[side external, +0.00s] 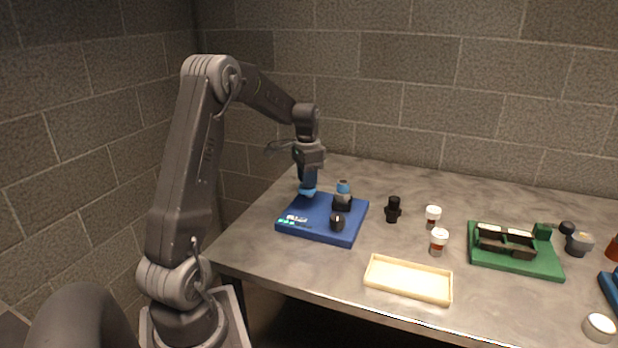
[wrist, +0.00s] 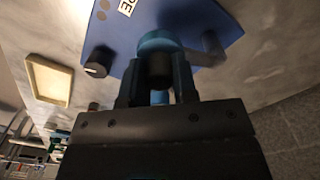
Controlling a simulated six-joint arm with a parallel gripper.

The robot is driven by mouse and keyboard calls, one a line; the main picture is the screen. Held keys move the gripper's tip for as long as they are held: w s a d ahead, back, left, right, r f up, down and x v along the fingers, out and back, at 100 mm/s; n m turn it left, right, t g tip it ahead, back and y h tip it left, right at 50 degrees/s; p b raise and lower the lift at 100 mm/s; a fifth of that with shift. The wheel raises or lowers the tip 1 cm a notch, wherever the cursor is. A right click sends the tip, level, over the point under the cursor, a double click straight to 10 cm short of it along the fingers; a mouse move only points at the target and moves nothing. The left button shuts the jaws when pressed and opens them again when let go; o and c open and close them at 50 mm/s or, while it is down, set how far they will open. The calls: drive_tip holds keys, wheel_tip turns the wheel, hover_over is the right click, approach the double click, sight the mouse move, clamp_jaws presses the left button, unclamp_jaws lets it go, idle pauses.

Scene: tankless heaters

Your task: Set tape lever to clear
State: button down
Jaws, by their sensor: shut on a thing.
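A blue panel (side external: 345,236) lies on the left part of the table, and its surface also shows in the wrist view (wrist: 180,12). A label ending in "PE" (wrist: 127,6) is on it. My gripper (side external: 308,189) points down at the panel's back left. In the wrist view my gripper (wrist: 157,85) has its fingers closed around a dark upright handle (wrist: 158,69), which I take for the tape lever. A round blue part (wrist: 158,41) shows just beyond the handle. The fingers hide much of the lever, and its setting cannot be read.
On the panel stand a black knob (side external: 338,222) and a blue-topped dark part (side external: 343,188), close right of my gripper. A cream tray (side external: 408,281), pill bottles (side external: 438,241), a black object (side external: 393,209) and a green board (side external: 515,263) stand to the right. Walls stand behind and left.

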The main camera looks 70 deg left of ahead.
idle(0.3)
drive_tip(key=c, duration=0.9)
unclamp_jaws()
wheel_tip(320, 180, up, 14)
drive_tip(key=d+r+t, duration=0.1)
drive_tip(key=d+r, duration=0.1)
drive_tip(key=d, duration=0.9)
drive_tip(key=s+d+f+t, duration=0.2)
drive_tip(key=s+d, duration=0.5)
drive_tip(key=d, duration=0.4)
drive_tip(key=s+d+f+t, duration=0.2)
drive_tip(key=s+d, duration=0.5)
drive_tip(key=d, duration=0.5)
drive_tip(key=shift+s+f+t, duration=0.3)
drive_tip(key=shift+s+f, duration=0.1)
drive_tip(key=shift+f, duration=0.5)
